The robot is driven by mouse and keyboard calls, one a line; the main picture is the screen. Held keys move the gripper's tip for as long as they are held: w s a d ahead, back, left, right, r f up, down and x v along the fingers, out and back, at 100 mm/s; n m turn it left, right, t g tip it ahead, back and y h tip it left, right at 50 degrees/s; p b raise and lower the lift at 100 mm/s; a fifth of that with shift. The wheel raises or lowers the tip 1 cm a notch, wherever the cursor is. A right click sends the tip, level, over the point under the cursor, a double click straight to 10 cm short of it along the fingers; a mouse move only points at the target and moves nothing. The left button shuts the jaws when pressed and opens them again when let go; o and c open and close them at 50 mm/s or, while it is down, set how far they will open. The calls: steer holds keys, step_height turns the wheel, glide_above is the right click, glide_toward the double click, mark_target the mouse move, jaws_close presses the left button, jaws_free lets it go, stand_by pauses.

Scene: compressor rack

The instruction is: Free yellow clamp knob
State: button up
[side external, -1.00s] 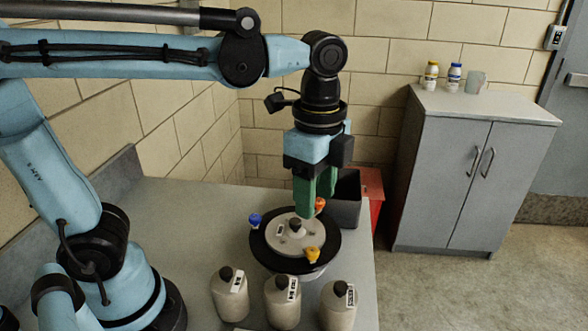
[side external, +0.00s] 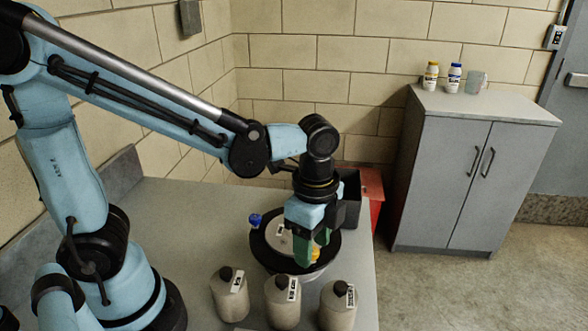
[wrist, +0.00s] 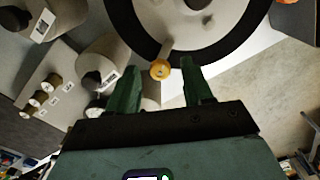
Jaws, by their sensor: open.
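The yellow clamp knob (side external: 316,254) sits at the near right edge of a round black-rimmed lid (side external: 262,250) with a pale centre. It is partly hidden by my gripper in the side view. In the wrist view the yellow knob (wrist: 160,70) lies between and just beyond the two green fingertips. My gripper (side external: 311,250) points down over that edge of the lid, open, with nothing held. Contact with the knob cannot be told. The blue knob (side external: 255,221) is at the lid's left edge.
Three pale bottles with dark caps (side external: 282,300) stand along the near table edge, close to the lid. A dark bin (side external: 349,205) stands behind the gripper. A grey cabinet (side external: 470,180) is at the right. The table left of the lid is clear.

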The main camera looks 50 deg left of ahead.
steer(key=shift+c, duration=0.2)
jaws_close()
stand_by(0.3)
steer(key=n, duration=0.4)
steer(key=shift+n, duration=0.3)
steer(key=n, duration=0.4)
steer(key=shift+n, duration=0.3)
steer(key=n, duration=0.4)
steer(key=shift+n, duration=2.4)
